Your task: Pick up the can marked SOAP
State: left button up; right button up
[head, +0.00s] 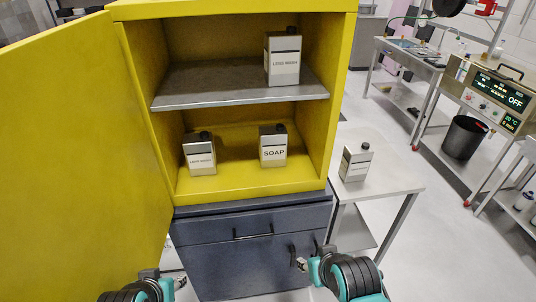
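The can marked SOAP (273,152) stands upright on the floor of the open yellow cabinet (230,187), right of its middle. It is a small pale can with a dark top and cap, its label facing me. My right gripper (300,264) is low in front of the grey drawer unit, below the can and well apart from it. My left gripper (181,283) is at the bottom edge, left of the drawer unit. Both grippers show only small and partly; nothing is visible in either, and their finger opening is unclear.
Similar cans stand left of SOAP (200,160), on the grey shelf (285,67) above and on the white side table (356,166) at right. The yellow door (80,150) is swung open at left. The grey drawer unit (250,255) is below. Open floor lies at right.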

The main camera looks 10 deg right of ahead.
aim_at(273, 140)
jog(key=k+l, duration=0.35)
jog(key=l, duration=0.3)
jog(key=k+l, duration=0.2)
jog(key=i+l+u, duration=0.15)
jog(key=l, duration=0.25)
jog(key=i+l+u, duration=0.2)
jog(key=l, duration=0.2)
jog(key=i+l+u, duration=0.15)
jog(key=l, duration=0.3)
jog(key=i+l+u, duration=0.2)
jog(key=l, duration=0.25)
jog(key=l+u, duration=0.15)
jog(key=l, duration=0.3)
jog(key=i+l+u, duration=0.2)
jog(key=l, duration=0.3)
jog(key=i+l, duration=0.15)
jog(key=i+u, duration=0.05)
jog(key=i, duration=0.05)
